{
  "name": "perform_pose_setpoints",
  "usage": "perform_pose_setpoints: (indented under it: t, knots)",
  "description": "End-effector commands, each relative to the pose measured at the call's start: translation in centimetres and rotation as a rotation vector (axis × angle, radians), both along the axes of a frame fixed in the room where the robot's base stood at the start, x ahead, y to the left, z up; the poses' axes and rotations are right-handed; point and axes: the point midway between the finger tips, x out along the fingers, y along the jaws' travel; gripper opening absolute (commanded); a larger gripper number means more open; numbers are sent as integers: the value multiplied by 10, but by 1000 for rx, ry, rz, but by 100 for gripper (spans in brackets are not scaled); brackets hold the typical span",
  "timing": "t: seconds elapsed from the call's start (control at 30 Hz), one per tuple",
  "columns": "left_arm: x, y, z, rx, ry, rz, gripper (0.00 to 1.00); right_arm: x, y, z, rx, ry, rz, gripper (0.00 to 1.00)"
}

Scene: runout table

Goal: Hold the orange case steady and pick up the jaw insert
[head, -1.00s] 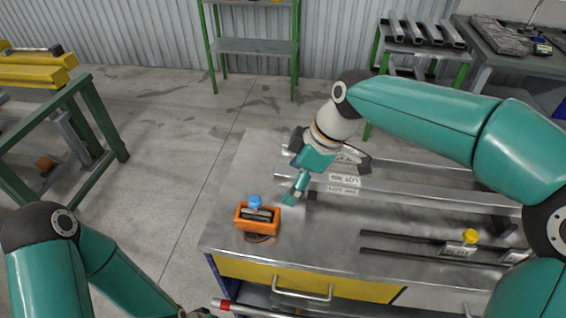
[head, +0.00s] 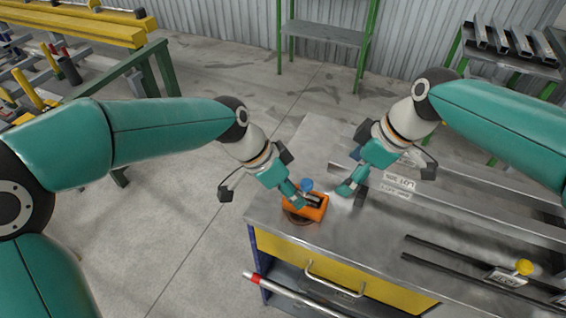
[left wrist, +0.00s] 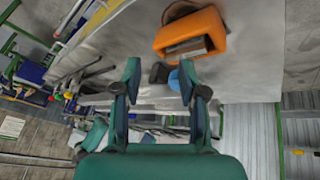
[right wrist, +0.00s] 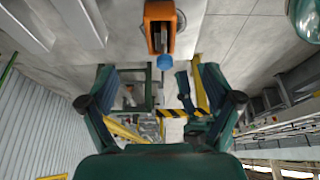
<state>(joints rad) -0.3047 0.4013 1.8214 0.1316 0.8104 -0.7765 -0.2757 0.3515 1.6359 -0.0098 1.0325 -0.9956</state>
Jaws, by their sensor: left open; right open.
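The orange case (head: 318,213) sits at the table's near left corner, over a dark round base (head: 298,219). A grey metal piece (left wrist: 186,48), perhaps the jaw insert, shows in the case's opening. A blue knob (head: 306,185) stands at the case; it also shows in the right wrist view (right wrist: 165,62). My left gripper (head: 298,199) is open at the case's left side; contact cannot be told. In the left wrist view its fingers (left wrist: 160,74) are apart, with the knob near one tip. My right gripper (head: 346,189) is open and empty, right of the case.
Long metal bars with labels (head: 398,183) lie across the table to the right. Two dark rods (head: 450,262) and a yellow knob (head: 524,267) lie nearer the front. The bare tabletop (head: 350,232) is clear just right of the case.

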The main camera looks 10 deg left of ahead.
Motion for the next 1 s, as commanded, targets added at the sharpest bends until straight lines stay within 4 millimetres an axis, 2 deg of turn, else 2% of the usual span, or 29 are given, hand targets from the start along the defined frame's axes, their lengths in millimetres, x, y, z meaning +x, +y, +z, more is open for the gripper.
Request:
perform_pose_setpoints:
  t: [0.03, 0.1, 0.27, 0.37, 0.57, 1.0]
  knots:
    - [8, 5, 17, 8, -59, -20, 42, 0, 0, 0, 0, 0, 0, 90]
    - [15, 10, 34, 22, -117, -44, 42, 0, 0, 0, 0, 0, 0, 90]
    - [23, 18, 53, 41, -186, -71, 42, 0, 1, -2, -1, 1, 0, 90]
    - [24, 19, 56, 45, -196, -73, 42, 0, 3, -7, -1, 2, 1, 90]
    - [24, 19, 55, 45, -195, -73, 42, 3, 12, -32, -1, 5, 2, 90]
    - [24, 19, 55, 44, -193, -71, 42, 13, 44, -112, -2, 4, 2, 90]
